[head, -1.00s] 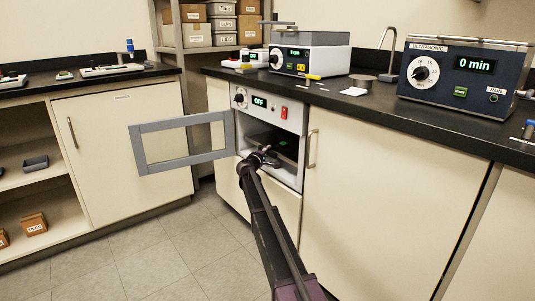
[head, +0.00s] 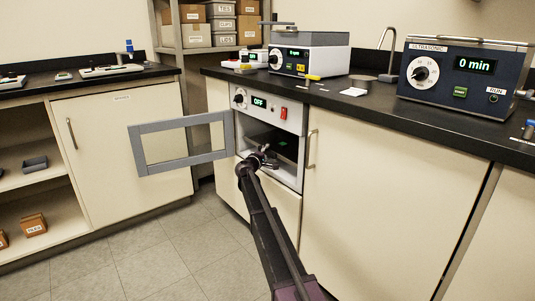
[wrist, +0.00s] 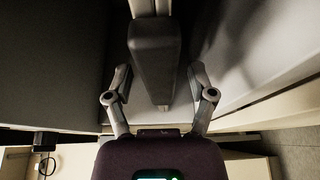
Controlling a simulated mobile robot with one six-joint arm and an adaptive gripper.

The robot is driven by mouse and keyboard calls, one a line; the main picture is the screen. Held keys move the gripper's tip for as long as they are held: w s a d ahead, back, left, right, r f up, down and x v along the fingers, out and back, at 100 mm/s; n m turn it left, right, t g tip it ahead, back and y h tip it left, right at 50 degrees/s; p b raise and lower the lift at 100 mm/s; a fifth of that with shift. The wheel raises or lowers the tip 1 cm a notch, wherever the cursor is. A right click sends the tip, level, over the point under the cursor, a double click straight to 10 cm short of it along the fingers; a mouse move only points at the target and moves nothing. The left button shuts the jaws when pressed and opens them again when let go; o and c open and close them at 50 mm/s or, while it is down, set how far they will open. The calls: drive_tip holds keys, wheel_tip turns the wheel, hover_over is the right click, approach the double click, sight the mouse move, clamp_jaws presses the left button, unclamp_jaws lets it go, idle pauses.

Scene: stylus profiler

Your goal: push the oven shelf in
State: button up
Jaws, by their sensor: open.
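The oven (head: 268,118) is built into the bench front, its display reading OFF. Its grey framed door (head: 183,161) stands wide open to the left. The grey oven shelf (head: 289,154) shows inside the dark chamber, with a small green patch on or above it; how far in it sits is hard to tell. My gripper (head: 258,160) is at the oven mouth, in front of the shelf and hiding part of it. In the wrist view my gripper (wrist: 157,82) has its fingers spread, with a dark tapered block between them. I cannot tell whether they touch it.
The black worktop (head: 385,112) above carries a white instrument (head: 309,60) and a blue ultrasonic bath (head: 462,75). A closed cabinet door (head: 385,205) with an upright handle stands right of the oven. The open door limits room on the left. The floor in front is clear.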

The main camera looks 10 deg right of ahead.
drive_tip(key=v, duration=1.1)
drive_tip(key=shift+s+a, duration=0.15)
drive_tip(key=s+d+f+m+g+y+p, duration=0.2)
drive_tip(key=s+d+m+g+p, duration=0.15)
drive_tip(key=s, duration=0.75)
drive_tip(key=s+d+f+m+g+y+p, duration=0.1)
drive_tip(key=s+d+f+m+g+p, duration=0.25)
drive_tip(key=s, duration=0.85)
drive_tip(key=s+a+r+m+g+y+p, duration=0.1)
drive_tip(key=s+a+g+y+p, duration=0.3)
drive_tip(key=s, duration=0.8)
drive_tip(key=s+a+r+m+g+y+p, duration=0.15)
drive_tip(key=s+a+y+p, duration=0.35)
drive_tip(key=s, duration=0.7)
wheel_tip(320, 180, up, 37)
drive_tip(key=a+p, duration=0.1)
drive_tip(key=p, duration=3.6)
drive_tip(key=shift+w+r+g, duration=0.2)
drive_tip(key=shift+w+g, duration=0.05)
drive_tip(key=shift+g, duration=0.1)
